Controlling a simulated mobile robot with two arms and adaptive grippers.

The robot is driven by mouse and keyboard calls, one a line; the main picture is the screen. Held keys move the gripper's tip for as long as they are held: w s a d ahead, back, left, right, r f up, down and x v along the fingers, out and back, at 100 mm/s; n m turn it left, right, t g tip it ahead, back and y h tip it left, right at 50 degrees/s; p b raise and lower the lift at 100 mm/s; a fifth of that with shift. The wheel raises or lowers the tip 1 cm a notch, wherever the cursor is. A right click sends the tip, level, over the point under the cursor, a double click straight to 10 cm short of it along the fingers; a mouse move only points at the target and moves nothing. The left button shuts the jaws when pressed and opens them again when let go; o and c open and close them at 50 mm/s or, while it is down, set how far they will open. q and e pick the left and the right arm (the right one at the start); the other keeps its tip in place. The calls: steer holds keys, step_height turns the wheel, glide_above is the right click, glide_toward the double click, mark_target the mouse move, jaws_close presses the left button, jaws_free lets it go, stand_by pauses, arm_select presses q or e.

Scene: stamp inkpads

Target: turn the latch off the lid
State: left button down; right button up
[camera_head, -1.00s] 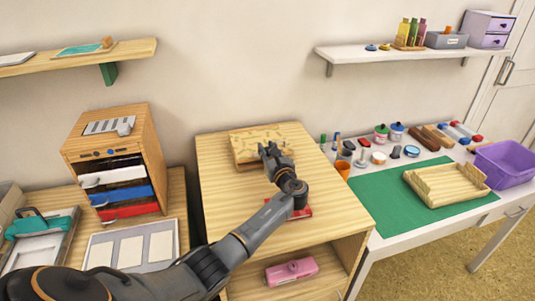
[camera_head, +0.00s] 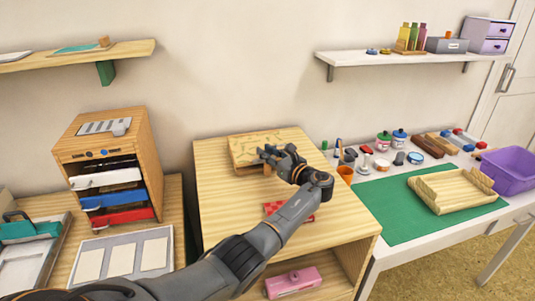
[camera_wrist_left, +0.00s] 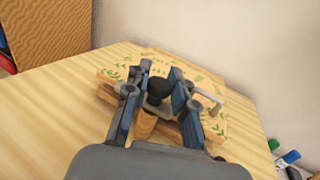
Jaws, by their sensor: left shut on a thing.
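A wooden box with a leaf-patterned lid (camera_head: 246,148) sits at the back of the light wood cabinet top. The lid also shows behind the fingers in the wrist view (camera_wrist_left: 210,82). My left gripper (camera_head: 264,158) is at the front right part of the box. In the wrist view its two blue-grey fingers (camera_wrist_left: 158,100) stand on either side of a dark round knob with a small wooden piece below it, which looks like the latch (camera_wrist_left: 146,124). The gripper is shut on it. The fingers hide part of the latch and the lid's front edge. My right gripper is not in view.
A red patterned item (camera_head: 272,208) lies on the cabinet top (camera_head: 225,225) under my left forearm. A pink case (camera_head: 292,281) is on the shelf below. A drawer unit (camera_head: 112,165) stands left; a table with a green mat (camera_head: 395,222) and wooden tray (camera_head: 450,198) stands right.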

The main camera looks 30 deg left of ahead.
arm_select(q)
steer(key=c, duration=1.1)
jaws_free()
steer(key=shift+c, duration=0.2)
steer(key=shift+d, duration=0.1)
steer(key=v, duration=1.2)
